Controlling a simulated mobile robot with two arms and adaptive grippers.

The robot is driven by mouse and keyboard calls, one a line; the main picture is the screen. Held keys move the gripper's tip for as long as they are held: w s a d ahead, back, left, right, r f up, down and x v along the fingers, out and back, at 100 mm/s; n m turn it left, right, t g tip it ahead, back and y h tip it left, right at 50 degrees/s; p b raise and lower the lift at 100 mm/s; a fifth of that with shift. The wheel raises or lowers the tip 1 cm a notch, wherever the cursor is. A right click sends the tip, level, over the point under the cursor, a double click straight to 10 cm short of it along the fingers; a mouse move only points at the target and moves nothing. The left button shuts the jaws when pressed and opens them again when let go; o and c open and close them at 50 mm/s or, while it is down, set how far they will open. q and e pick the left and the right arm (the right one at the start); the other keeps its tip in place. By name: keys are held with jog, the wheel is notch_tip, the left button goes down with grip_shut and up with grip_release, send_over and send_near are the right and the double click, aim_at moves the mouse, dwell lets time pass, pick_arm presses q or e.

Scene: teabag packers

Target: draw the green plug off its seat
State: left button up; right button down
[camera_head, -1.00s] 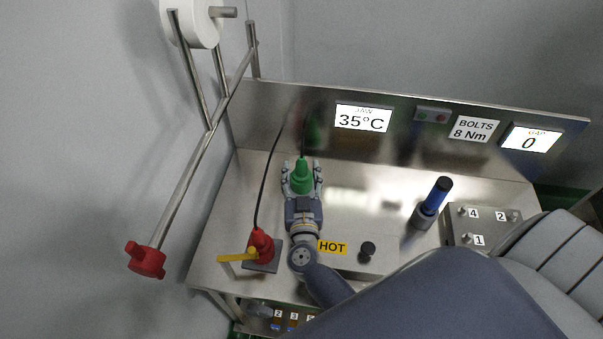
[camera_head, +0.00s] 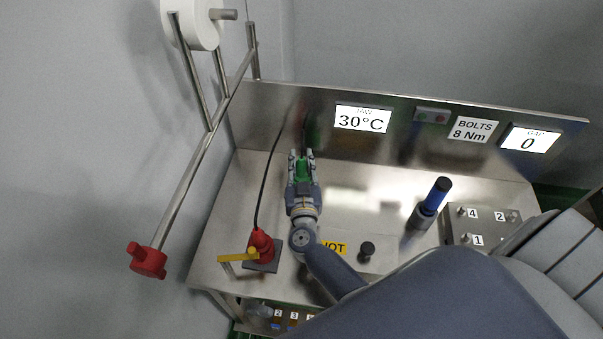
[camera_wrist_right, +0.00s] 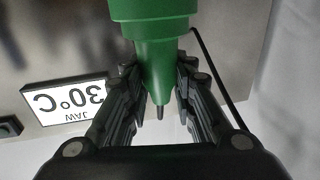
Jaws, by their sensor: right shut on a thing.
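The green plug (camera_head: 302,170) is at the back left of the steel bench, largely hidden by my right gripper (camera_head: 302,160). In the right wrist view the green plug (camera_wrist_right: 158,45) runs down between the two dark fingers of my right gripper (camera_wrist_right: 160,85), which are shut on its narrower part. A small grey tip shows at the plug's narrow end. The plug's seat is hidden, so I cannot tell whether the plug still touches it. My left gripper is not in view.
A red plug (camera_head: 261,243) with a yellow lever (camera_head: 238,255) stands at the front left, a black cable rising from it. A black knob (camera_head: 367,249), a blue-handled tool (camera_head: 434,197) and a numbered bolt block (camera_head: 462,223) are to the right. The jaw display (camera_head: 362,119) reads 30°C.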

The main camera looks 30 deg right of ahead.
notch_tip(320, 180, up, 9)
jog(key=p, duration=0.3)
jog(key=shift+r+p, duration=0.1)
jog(key=shift+p, duration=0.25)
jog(key=shift+r, duration=0.35)
jog(key=shift+r+p, duration=0.15)
jog(key=shift+p, duration=0.35)
jog(key=shift+s, duration=0.1)
